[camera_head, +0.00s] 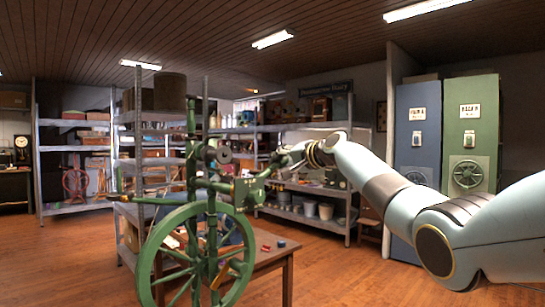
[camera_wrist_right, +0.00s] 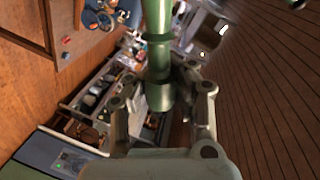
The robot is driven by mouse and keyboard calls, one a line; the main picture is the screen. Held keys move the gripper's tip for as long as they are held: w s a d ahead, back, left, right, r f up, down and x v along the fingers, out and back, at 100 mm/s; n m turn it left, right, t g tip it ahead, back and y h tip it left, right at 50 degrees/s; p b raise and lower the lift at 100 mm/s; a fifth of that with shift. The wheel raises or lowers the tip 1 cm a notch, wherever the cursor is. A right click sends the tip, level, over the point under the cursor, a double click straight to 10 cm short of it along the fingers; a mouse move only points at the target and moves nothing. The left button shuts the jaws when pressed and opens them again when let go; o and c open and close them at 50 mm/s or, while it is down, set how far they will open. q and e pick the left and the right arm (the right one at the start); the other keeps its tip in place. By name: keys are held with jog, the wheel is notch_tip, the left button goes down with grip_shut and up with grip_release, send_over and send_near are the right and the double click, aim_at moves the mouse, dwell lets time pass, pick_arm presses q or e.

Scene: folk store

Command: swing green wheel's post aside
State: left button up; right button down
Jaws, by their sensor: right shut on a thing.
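A green spinning wheel stands at the front left of the head view, with its large spoked wheel (camera_head: 150,247) low down. A tall green upright (camera_head: 191,125) rises above the wheel, and a green head piece (camera_head: 245,192) juts out to the right. My right gripper (camera_head: 283,163) is at the end of this piece. In the right wrist view, the green post (camera_wrist_right: 157,45) runs down between the fingers of my right gripper (camera_wrist_right: 162,92), which is shut on it. Exact finger contact is partly hidden. My left gripper is out of view.
A wooden table (camera_head: 270,262) stands behind the wheel with small red and blue items on it. Metal shelves (camera_head: 345,195) line the back. Blue (camera_head: 417,130) and green (camera_head: 472,125) cabinets stand at right. Wooden floor is clear at the lower left.

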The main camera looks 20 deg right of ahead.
jog(key=shift+m, duration=0.9)
jog(key=shift+w+d+f+b, duration=0.1)
jog(key=shift+d+f+b, duration=0.1)
jog(key=shift+f, duration=0.45)
jog(key=shift+s+d+f+b, duration=0.15)
jog(key=shift+f+b, duration=0.1)
jog(key=shift+f, duration=0.4)
jog(key=shift+w+d+f+b, duration=0.15)
jog(key=shift+f+b, duration=0.05)
jog(key=shift+f, duration=0.45)
jog(key=c, duration=1.8)
grip_release()
jog(key=o, duration=0.5)
jog(key=shift+s+d+r, duration=0.25)
jog(key=shift+s, duration=0.15)
jog(key=shift+c, duration=0.2)
jog(key=shift+o, duration=1.3)
jog(key=shift+r, duration=0.1)
jog(key=shift+r, duration=0.1)
